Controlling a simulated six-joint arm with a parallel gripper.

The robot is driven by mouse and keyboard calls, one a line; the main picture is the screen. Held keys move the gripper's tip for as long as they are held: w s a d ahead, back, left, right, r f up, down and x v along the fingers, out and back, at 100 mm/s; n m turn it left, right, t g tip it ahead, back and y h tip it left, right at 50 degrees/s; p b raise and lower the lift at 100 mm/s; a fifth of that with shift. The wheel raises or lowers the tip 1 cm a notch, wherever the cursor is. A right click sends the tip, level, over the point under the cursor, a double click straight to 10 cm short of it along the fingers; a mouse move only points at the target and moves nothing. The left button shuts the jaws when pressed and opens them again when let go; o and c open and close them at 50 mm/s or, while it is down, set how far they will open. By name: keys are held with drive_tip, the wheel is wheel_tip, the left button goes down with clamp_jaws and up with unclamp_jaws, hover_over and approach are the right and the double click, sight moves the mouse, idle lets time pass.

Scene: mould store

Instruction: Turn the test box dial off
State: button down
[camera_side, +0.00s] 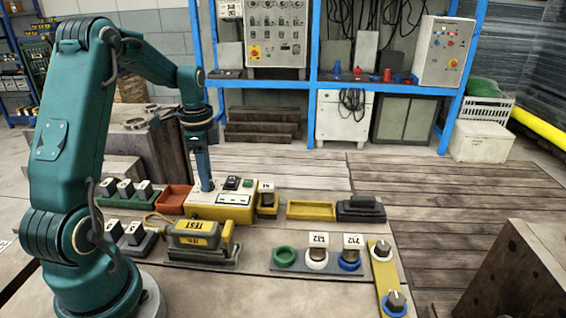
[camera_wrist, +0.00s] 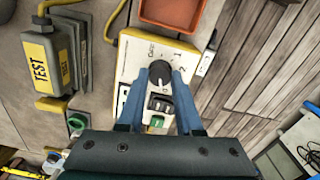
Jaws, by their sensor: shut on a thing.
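The test box (camera_side: 221,207) is a yellow case with a pale top panel, standing on the bench in the side view. Its panel (camera_wrist: 133,62) also shows in the wrist view, with a round dark dial (camera_wrist: 160,72), the marks 1 and 2 and a black rocker switch (camera_wrist: 160,102). My gripper (camera_side: 206,187) points straight down over the left part of the box. In the wrist view my gripper (camera_wrist: 159,76) has one blue finger on each side of the dial and is shut on it. The side view hides the dial behind the fingers. I cannot tell clearly which mark the dial points to.
A yellow TEST pendant (camera_side: 195,233) lies in front of the box. An orange tray (camera_side: 173,199) is left of it, and a yellow tray (camera_side: 311,210) and black block (camera_side: 360,209) are right. A rack with coloured rings (camera_side: 285,257) and a yellow knob plate (camera_side: 383,268) stand front right.

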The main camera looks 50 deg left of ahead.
drive_tip(key=n, duration=0.4)
drive_tip(key=shift+n, duration=0.3)
drive_tip(key=n, duration=0.4)
drive_tip(key=shift+n, duration=0.3)
drive_tip(key=n, duration=0.3)
drive_tip(key=shift+n, duration=0.3)
drive_tip(key=n, duration=0.4)
drive_tip(key=shift+r+n, duration=0.1)
drive_tip(key=shift+n, duration=0.2)
drive_tip(key=n, duration=0.3)
drive_tip(key=shift+n, duration=0.3)
drive_tip(key=n, duration=0.4)
drive_tip(key=shift+n, duration=0.3)
drive_tip(key=n, duration=0.4)
drive_tip(key=shift+n, duration=2.1)
